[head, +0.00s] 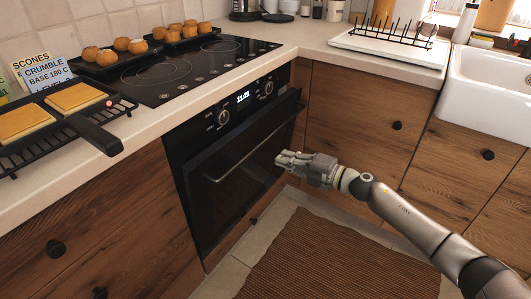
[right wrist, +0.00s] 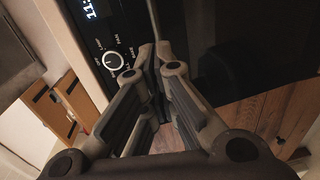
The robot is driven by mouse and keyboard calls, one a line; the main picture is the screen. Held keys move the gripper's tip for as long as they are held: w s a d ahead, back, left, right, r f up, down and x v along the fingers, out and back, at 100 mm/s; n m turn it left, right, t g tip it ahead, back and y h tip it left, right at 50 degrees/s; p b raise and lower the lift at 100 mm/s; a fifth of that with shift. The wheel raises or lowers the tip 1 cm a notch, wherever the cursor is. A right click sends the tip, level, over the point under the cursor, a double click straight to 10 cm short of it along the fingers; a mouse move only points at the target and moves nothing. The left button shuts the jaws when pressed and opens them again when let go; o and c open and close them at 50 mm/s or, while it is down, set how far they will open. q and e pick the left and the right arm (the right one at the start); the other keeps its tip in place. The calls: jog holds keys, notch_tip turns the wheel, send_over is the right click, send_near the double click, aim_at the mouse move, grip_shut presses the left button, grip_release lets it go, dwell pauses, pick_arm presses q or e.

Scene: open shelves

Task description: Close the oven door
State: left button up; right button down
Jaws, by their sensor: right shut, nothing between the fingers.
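The black oven (head: 240,150) is built into the wooden cabinets under the hob. Its door (head: 235,185) looks slightly ajar, its top edge standing a little out from the control panel. A long metal handle (head: 245,150) runs along the door's upper part. My right gripper (head: 280,158) is shut and empty, in front of the door's right part and below the handle's right end. In the right wrist view its fingertips (right wrist: 155,50) point toward the oven front, close to a bar that looks like the handle. I cannot tell if they touch. My left gripper is out of view.
The control panel has knobs (head: 223,117) and a lit clock. Trays of buns (head: 130,45) sit on the hob, and a black pan (head: 98,137) lies on a rack at the left. A brown mat (head: 330,262) covers clear floor before the oven. Wooden cabinets (head: 345,120) stand at right.

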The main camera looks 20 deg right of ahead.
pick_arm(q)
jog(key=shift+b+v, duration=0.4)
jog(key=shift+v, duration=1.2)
pick_arm(e)
jog(key=x, duration=0.7)
jog(key=shift+a, duration=0.15)
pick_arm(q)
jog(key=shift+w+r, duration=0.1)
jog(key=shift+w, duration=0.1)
pick_arm(e)
jog(key=shift+w, duration=0.15)
